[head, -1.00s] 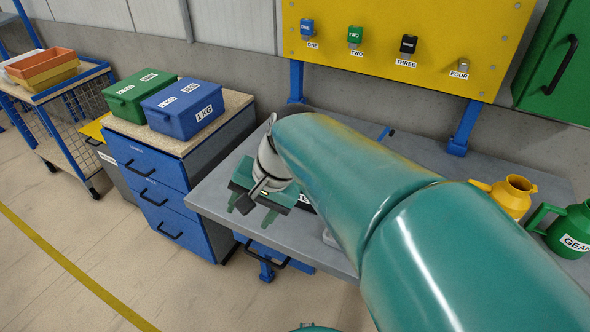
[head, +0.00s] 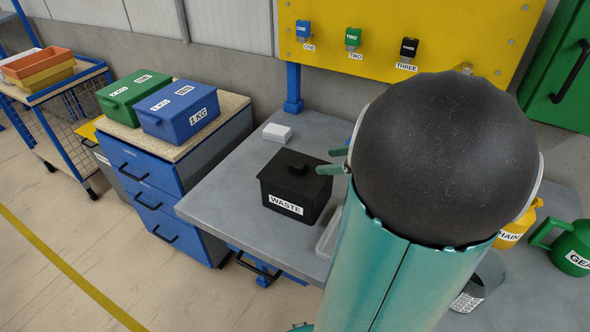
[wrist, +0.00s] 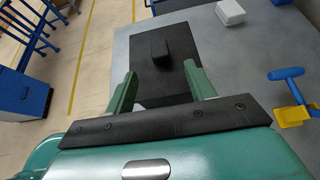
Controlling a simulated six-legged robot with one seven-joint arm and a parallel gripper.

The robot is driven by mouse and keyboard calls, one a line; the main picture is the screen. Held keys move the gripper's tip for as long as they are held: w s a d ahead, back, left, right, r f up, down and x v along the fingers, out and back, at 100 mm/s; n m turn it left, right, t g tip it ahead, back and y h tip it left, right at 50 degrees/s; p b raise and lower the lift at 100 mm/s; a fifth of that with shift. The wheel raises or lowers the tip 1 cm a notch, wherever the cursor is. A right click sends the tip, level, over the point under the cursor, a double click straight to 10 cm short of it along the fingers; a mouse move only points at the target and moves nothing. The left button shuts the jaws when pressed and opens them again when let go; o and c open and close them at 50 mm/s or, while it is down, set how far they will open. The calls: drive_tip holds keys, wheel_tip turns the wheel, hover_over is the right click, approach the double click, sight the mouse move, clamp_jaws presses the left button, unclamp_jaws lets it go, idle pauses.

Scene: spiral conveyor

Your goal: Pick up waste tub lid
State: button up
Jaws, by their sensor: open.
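The waste tub (head: 294,205) is a black box with a white WASTE label, standing on the grey workbench in the head view. Its black lid (head: 296,174) is on top, with a raised knob handle. In the wrist view the lid (wrist: 160,58) lies just beyond my fingers, its knob (wrist: 159,49) above the gap between them. My gripper (wrist: 158,82) is open and empty, with its green fingers apart. In the head view the gripper's fingertips (head: 332,161) show just right of the lid; my arm hides the rest of the gripper.
A white box (head: 277,132) sits behind the tub, and a clear tray (head: 329,234) is partly hidden by my arm. A blue-handled tool (wrist: 288,74) and yellow piece (wrist: 294,116) lie right in the wrist view. Yellow and green jugs (head: 572,247) stand right. Bench left of the tub is clear.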

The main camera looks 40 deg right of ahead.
sight(301, 164)
drive_tip(key=x, duration=0.9)
drive_tip(key=shift+w+f, duration=0.1)
drive_tip(key=c, duration=1.1)
